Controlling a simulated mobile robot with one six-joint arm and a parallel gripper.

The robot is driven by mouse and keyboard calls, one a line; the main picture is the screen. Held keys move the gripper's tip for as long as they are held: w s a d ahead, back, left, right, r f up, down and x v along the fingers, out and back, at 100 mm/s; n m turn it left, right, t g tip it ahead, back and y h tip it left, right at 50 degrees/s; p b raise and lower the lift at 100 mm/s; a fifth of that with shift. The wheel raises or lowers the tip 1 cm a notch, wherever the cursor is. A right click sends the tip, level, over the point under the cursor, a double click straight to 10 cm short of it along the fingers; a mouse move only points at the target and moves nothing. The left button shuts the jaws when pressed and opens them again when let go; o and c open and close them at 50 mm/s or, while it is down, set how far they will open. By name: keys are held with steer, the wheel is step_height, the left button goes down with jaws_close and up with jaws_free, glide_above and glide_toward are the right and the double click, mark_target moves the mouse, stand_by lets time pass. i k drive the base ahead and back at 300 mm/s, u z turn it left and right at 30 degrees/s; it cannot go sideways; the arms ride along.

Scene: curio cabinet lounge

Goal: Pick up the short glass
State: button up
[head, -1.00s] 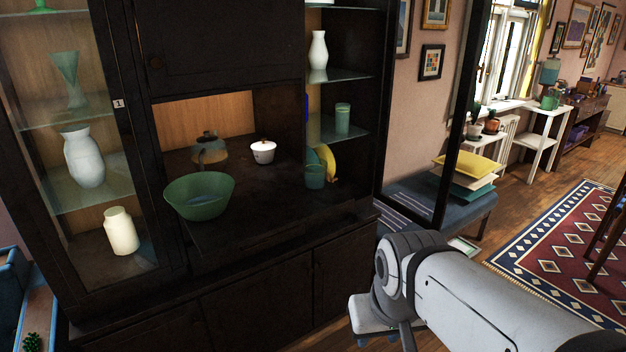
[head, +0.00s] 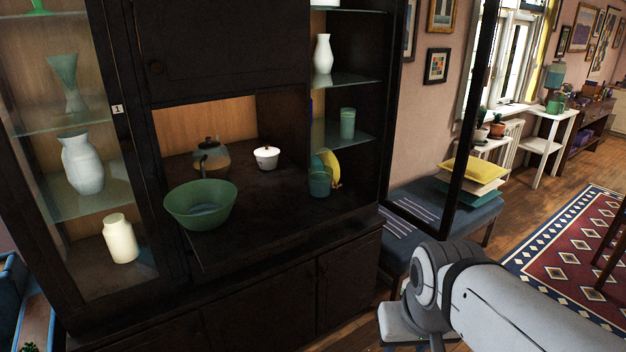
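The short glass (head: 319,183) is a teal, see-through tumbler. It stands upright on the dark cabinet's counter, at the right end below the glass shelves, in front of a yellow banana (head: 333,170). A taller green glass (head: 347,123) stands on the shelf above it. My arm reaches in from the lower right, and the pale end part of my gripper (head: 404,324) shows low in the view, outside the cabinet and well apart from the glass. Its fingers cannot be made out clearly.
A green bowl (head: 200,207) sits at the counter's front left edge. A teapot (head: 210,156) and a white lidded pot (head: 266,158) stand behind. An open glass door (head: 478,110) with a dark frame stands right of the shelves, near a blue bench (head: 468,212).

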mark_target(320, 177)
steer(key=u, duration=0.05)
steer(key=i, duration=0.9)
steer(key=z, duration=0.05)
